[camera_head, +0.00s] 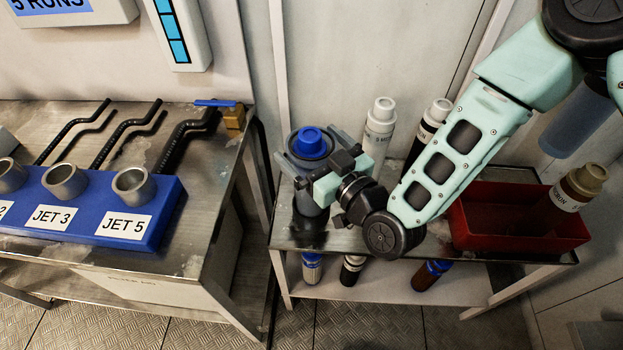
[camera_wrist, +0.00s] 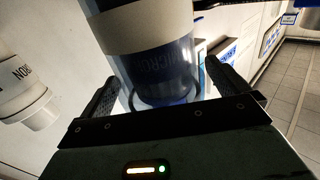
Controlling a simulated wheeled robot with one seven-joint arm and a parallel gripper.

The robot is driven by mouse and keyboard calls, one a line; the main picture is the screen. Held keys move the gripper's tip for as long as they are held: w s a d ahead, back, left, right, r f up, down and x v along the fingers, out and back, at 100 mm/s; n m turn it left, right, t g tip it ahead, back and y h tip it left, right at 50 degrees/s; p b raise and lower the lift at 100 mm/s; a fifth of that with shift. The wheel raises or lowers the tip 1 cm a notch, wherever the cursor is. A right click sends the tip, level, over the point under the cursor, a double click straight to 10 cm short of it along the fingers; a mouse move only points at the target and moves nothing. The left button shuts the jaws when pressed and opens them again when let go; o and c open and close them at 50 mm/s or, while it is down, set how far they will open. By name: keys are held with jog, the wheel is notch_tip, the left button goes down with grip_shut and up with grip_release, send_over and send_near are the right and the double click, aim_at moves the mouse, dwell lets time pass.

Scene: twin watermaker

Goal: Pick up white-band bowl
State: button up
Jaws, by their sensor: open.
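A clear blue bowl with a white band (camera_wrist: 152,28) stands between the fingers of my gripper (camera_wrist: 160,75) in the wrist view. Dark lettering shows through its wall. In the head view a grey-blue canister with a blue cap (camera_head: 311,141) stands upright on the left end of the metal bench, and my gripper (camera_head: 305,144) is around it. It appears to be the same bowl, but its band is not clear there. The fingers are open, one on each side of it. Whether they touch it I cannot tell. My wrist hides part of its body.
A white cartridge (camera_head: 380,124) and a dark one (camera_head: 430,124) stand close behind my arm. A red bin (camera_head: 478,222) holding a tan-capped cartridge (camera_head: 575,190) is at the right. Several cartridges are on the lower shelf. The jet rack (camera_head: 70,222) is on the left bench.

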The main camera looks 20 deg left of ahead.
jog(key=shift+w+a, duration=0.15)
jog(key=c, duration=1.5)
jog(key=shift+r, duration=0.1)
jog(key=shift+c, duration=0.2)
jog(key=shift+r, duration=0.1)
